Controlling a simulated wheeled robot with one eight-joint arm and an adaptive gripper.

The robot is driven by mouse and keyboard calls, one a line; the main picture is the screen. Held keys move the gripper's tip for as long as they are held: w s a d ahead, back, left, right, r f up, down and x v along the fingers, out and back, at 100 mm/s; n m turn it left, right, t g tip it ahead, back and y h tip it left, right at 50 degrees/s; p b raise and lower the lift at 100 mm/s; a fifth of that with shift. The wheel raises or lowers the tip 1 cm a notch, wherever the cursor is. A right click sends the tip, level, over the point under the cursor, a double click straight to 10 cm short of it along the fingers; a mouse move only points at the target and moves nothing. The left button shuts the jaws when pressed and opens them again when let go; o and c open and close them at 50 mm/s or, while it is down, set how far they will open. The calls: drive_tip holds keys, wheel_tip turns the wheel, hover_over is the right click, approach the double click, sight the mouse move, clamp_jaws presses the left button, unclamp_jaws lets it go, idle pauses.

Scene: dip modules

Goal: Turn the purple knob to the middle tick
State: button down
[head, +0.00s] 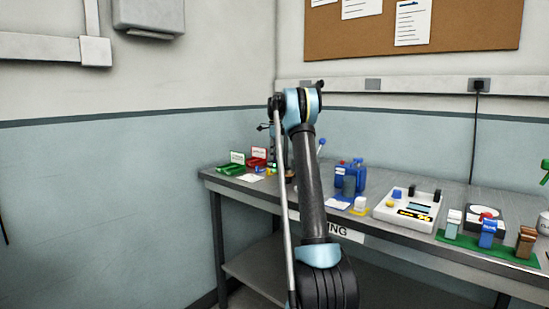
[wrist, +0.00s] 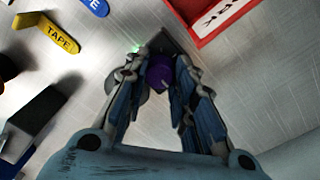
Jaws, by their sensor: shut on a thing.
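The purple knob (wrist: 159,73) shows in the wrist view, between the two fingers of my gripper (wrist: 160,64). The fingers are shut on its sides. A dark plate or block (wrist: 172,45) lies just beyond the knob, with a small green glow beside it. The knob's pointer and the ticks cannot be made out. In the head view my arm reaches over the left end of the workbench (head: 245,188), and it largely hides the gripper and the knob there.
In the wrist view, a red tray (wrist: 208,38) lies beyond the fingers at upper right. A yellow TAPE tag (wrist: 60,38), a blue tag (wrist: 95,5) and dark blocks (wrist: 40,112) lie left. In the head view, a white instrument (head: 385,213) and blue containers (head: 350,174) stand right of my arm.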

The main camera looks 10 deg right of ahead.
drive_tip(key=shift+w, duration=0.1)
idle(0.3)
drive_tip(key=c, duration=1.3)
unclamp_jaws()
drive_tip(key=r, duration=1.1)
drive_tip(key=shift+w+d+r, duration=0.1)
drive_tip(key=shift+w+r, duration=0.2)
drive_tip(key=shift+r, duration=0.1)
